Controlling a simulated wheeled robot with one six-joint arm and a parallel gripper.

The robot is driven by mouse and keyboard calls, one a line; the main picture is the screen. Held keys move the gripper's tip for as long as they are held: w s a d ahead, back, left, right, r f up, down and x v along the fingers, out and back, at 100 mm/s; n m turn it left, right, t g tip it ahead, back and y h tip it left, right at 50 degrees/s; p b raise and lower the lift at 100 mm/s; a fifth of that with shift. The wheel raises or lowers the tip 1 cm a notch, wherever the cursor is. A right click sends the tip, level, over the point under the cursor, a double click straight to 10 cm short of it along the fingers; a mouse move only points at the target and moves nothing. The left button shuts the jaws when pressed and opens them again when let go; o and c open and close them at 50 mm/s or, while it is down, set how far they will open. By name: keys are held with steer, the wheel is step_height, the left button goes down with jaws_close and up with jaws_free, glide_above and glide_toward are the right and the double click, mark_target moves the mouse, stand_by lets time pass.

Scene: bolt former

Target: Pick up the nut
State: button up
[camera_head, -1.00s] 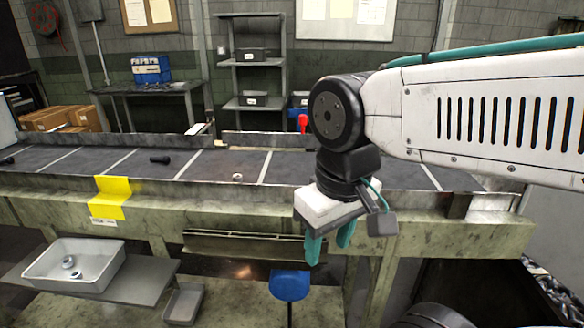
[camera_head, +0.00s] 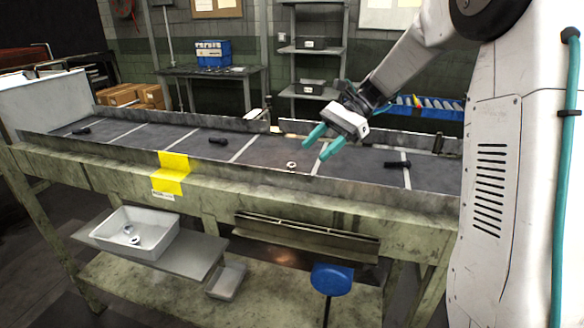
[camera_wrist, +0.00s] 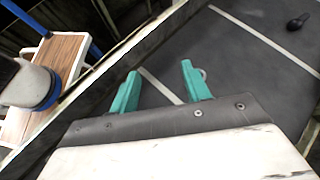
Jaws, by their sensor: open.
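The nut (camera_head: 291,165) is a small pale ring lying on the dark conveyor bed, close to its front rail. In the wrist view the nut (camera_wrist: 204,73) shows as a small ring just beyond the right fingertip, partly hidden by that finger. My gripper (camera_head: 318,144) has green fingers, open and empty, and hangs above the bed just up and right of the nut in the head view. In the wrist view my gripper (camera_wrist: 160,68) has its two fingers apart, with bare bed and a pale line between them.
Black bolts lie on the belt (camera_head: 262,151): one to the right (camera_head: 397,165), others to the left. A raised metal rail runs along the front edge. Below stand a grey bin (camera_head: 135,234) with small parts and a blue stool (camera_head: 332,279).

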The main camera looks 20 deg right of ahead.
mark_target(292, 165)
steer(key=w+d+f+m, duration=0.1)
steer(key=w, duration=0.1)
steer(key=w+d+f+m+y, duration=0.1)
steer(key=w, duration=0.1)
steer(key=w+d+f+m+t+y, duration=0.1)
steer(key=w+d, duration=0.1)
steer(key=shift+w+f, duration=0.1)
steer(key=shift+f, duration=0.15)
steer(key=x, duration=0.7)
steer(key=shift+w+a+f, duration=0.2)
steer(key=shift+a, duration=0.15)
jaws_close()
